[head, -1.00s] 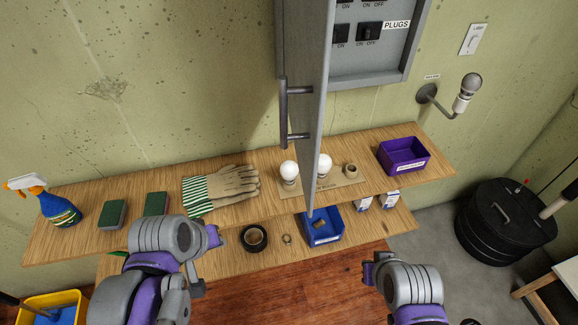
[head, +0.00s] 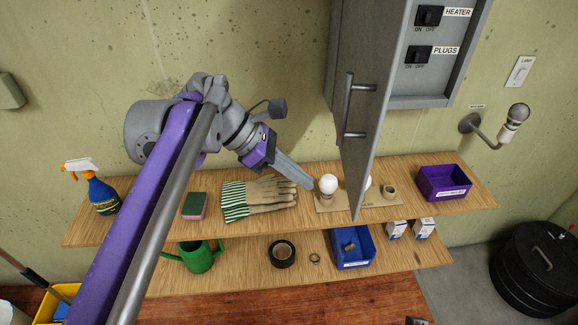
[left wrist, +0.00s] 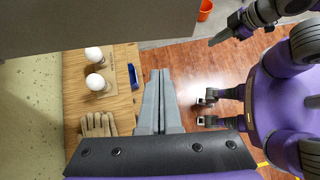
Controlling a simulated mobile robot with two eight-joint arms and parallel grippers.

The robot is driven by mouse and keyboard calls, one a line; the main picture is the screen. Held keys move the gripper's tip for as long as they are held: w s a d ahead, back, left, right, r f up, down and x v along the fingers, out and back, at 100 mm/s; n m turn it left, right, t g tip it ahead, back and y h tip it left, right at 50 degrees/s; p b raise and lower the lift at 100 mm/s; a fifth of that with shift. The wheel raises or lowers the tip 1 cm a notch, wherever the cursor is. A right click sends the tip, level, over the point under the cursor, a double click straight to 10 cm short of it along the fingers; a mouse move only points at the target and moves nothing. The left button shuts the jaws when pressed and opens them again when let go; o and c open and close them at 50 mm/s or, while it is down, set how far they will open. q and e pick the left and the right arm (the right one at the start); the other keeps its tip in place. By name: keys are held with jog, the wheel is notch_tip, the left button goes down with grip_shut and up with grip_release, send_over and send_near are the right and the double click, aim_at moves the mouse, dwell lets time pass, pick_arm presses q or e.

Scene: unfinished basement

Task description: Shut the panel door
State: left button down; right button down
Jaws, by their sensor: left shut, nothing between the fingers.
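The grey panel door (head: 368,110) stands open from the grey panel box (head: 445,95) on the wall, its edge jutting out over the shelf. Its bar handle (head: 347,105) is on the face turned left. My left gripper (head: 311,188) is shut and empty, to the left of the door and below the handle, with a visible gap to the door. In the left wrist view its fingers (left wrist: 160,85) lie together, and the door (left wrist: 100,25) fills the top. My right gripper (left wrist: 222,37) shows small at the upper right there; its jaw state is unclear.
The upper shelf (head: 300,222) below the door holds white bulbs (head: 328,185), gloves (head: 260,198), a sponge (head: 195,206), a spray bottle (head: 100,192) and a purple bin (head: 443,183). A lamp arm (head: 490,128) sticks out right of the panel.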

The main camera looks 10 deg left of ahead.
pick_arm(q)
jog(key=w+d+f, duration=0.1)
jog(key=d+f, duration=0.1)
jog(key=d, duration=0.4)
jog(key=shift+d+f+p, duration=0.3)
jog(key=shift+f+p, duration=0.05)
jog(key=shift+f, duration=0.05)
jog(key=shift+d, duration=0.1)
